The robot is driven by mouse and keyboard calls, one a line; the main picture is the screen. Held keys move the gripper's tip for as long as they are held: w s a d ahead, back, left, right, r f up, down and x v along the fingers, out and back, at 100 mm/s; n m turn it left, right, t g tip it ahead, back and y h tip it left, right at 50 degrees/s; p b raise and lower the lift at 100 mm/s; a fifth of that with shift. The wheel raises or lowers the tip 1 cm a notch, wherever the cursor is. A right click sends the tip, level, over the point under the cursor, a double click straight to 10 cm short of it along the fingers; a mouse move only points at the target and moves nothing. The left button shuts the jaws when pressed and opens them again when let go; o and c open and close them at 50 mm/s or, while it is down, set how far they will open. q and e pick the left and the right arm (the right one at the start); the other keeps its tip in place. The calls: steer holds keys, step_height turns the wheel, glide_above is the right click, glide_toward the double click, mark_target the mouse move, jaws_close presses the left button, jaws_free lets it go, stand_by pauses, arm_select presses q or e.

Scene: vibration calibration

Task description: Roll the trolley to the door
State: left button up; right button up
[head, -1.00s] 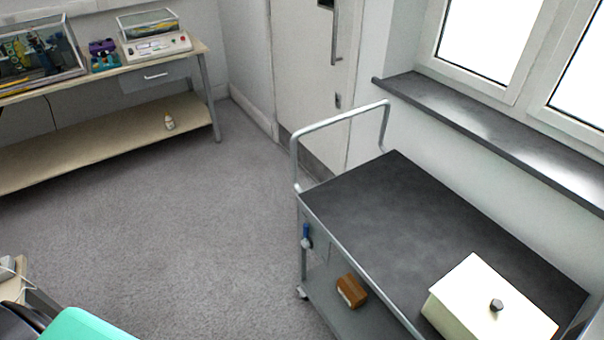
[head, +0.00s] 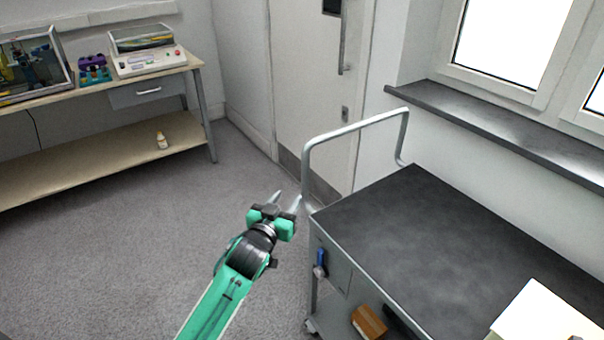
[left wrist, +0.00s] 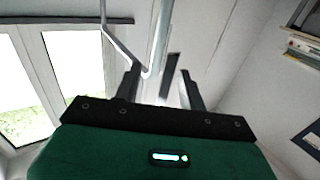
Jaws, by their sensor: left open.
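The trolley has a dark grey top (head: 430,225) and a pale tubular push handle (head: 355,127) standing up at its far end. It stands beside the window wall. The pale door (head: 312,90) is beyond the handle, with a vertical pull and a grey kick plate. My left gripper (head: 287,196) is open and empty, just left of the handle's near post. In the left wrist view, the handle (left wrist: 160,38) shows beyond and partly between the open fingers (left wrist: 160,82); I cannot tell whether they touch it. My right gripper is not in view.
A white box (head: 545,318) sits on the trolley's near end, and a brown box (head: 368,322) on its lower shelf. A workbench (head: 95,172) with instruments stands at the left wall. A windowsill (head: 490,130) runs along the right. Carpet (head: 130,255) between bench and trolley is clear.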

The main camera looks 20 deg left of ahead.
mark_target(304, 173)
arm_select(q)
steer(key=w, duration=0.9)
steer(key=w+d, duration=0.1)
steer(key=w, duration=0.3)
steer(key=shift+w+r, duration=0.1)
steer(key=shift+w, duration=0.25)
steer(key=shift+c, duration=0.2)
jaws_close()
